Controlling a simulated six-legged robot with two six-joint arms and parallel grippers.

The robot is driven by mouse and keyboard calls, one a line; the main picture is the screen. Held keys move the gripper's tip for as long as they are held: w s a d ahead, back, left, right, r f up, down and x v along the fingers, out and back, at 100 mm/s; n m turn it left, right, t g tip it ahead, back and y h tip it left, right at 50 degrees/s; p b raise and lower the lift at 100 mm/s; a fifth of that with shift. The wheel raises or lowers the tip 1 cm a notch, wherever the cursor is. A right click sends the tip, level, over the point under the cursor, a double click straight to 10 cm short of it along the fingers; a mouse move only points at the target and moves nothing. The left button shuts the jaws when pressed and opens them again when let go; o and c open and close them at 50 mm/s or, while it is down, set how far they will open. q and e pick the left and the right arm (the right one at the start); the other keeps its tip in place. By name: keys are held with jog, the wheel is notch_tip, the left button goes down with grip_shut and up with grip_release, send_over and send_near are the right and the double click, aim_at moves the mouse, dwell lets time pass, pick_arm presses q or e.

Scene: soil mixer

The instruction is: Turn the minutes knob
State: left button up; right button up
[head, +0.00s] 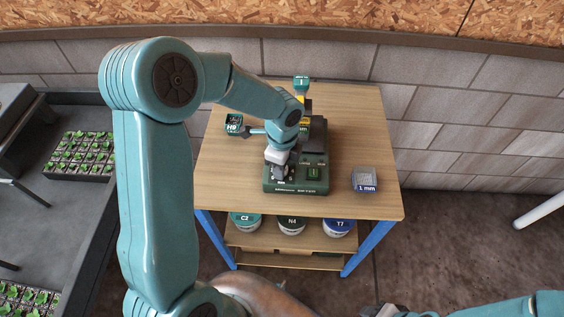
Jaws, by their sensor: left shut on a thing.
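A dark green machine (316,182) stands on the wooden table, with a front panel that carries a small green part on its right side. My left gripper (280,174) reaches down onto the left part of that front panel. It is shut on a small dark knob there, and the jaws and wrist hide most of it. I cannot read the knob's marking or its setting. My right arm shows only in part at the bottom right, and I cannot make out its jaws.
The wooden table (225,185) also bears a box marked 1 mm (364,180), a dark container marked H9 (234,124) and a green and yellow item (301,84) at the back. Tubs C2 (245,220), N4 (291,225) and T7 (340,227) stand on the shelf below. Seedling trays (80,153) are at left.

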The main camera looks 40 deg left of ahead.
pick_arm(q)
jog(key=shift+w+r+m+p, duration=0.1)
jog(key=shift+m+p, duration=0.25)
jog(key=shift+m, duration=0.85)
jog(key=o, duration=1)
jog(key=shift+o, duration=0.2)
notch_tip(320, 180, up, 16)
jog(key=shift+r, duration=0.15)
jog(key=shift+s, duration=0.2)
